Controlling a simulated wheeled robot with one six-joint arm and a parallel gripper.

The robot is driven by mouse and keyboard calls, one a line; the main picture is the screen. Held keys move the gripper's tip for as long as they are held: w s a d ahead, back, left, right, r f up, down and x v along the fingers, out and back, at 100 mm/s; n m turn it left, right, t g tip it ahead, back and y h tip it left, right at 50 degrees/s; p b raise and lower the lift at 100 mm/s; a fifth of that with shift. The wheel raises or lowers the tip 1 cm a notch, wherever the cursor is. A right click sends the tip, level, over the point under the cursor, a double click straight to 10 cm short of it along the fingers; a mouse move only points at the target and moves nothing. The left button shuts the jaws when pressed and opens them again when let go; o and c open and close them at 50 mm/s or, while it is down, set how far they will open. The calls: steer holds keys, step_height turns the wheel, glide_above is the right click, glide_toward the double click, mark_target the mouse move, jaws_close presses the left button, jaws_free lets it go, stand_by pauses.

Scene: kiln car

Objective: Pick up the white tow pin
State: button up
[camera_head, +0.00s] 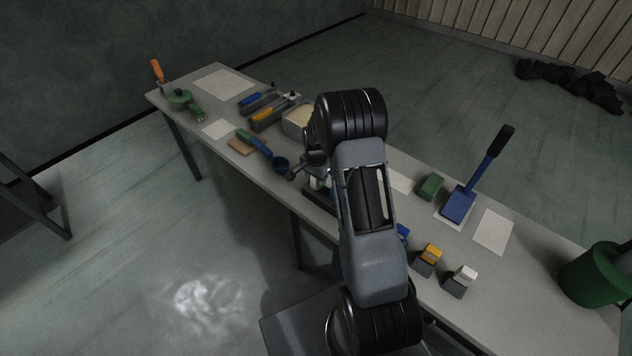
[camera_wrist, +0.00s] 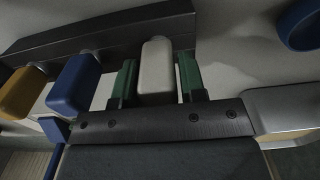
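The white tow pin (camera_wrist: 156,68) shows in the wrist view, seated at a dark rack bar (camera_wrist: 110,34) beside a blue pin (camera_wrist: 73,84) and a yellow pin (camera_wrist: 20,92). My gripper (camera_wrist: 157,84) has its green fingers on either side of the white pin. The fingers are open, with a small gap at the right finger; I cannot tell whether the left one touches. In the head view my gripper (camera_head: 318,180) is low over the table's near edge, and my arm hides most of the rack.
A blue ladle (camera_head: 280,163) lies just left of my gripper, and a pale container (camera_head: 298,120) stands behind it. To the right are a yellow-topped block (camera_head: 431,254), a white-topped block (camera_head: 464,275), a blue shovel (camera_head: 460,205) and a green bucket (camera_head: 595,276).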

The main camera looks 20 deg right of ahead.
steer(key=c, duration=0.6)
steer(key=shift+r, duration=0.15)
